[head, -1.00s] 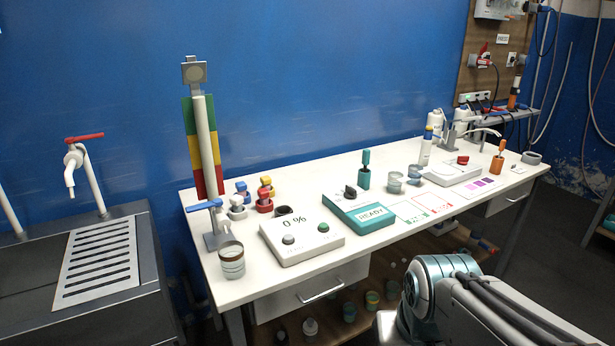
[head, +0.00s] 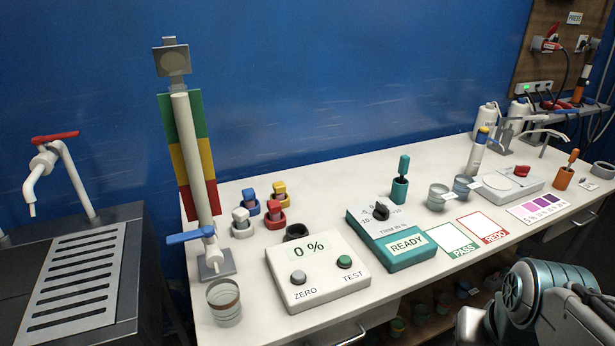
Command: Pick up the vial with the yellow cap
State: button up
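The vial with the yellow cap (head: 280,188) stands in the back right place of a small cluster of capped vials on the white bench, left of centre in the head view. Its lower part is hidden by its holder. Beside it are a blue-capped vial (head: 250,196), a red-capped vial (head: 274,208) in front and a white-capped vial (head: 240,215) at front left. My arm shows at the lower right, well apart from the vials. My gripper is not in view.
A column with a blue-handled tap (head: 190,237) stands left of the vials. A dark ring (head: 296,232), a "0 %" meter (head: 318,268) and a teal "READY" box (head: 405,250) are in front and right. A glass (head: 224,302) sits near the front left edge. Bench behind the vials is clear.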

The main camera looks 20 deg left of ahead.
aim_at(279, 188)
jog(key=u, duration=0.55)
jog(key=i, duration=0.9)
jog(key=u, duration=0.8)
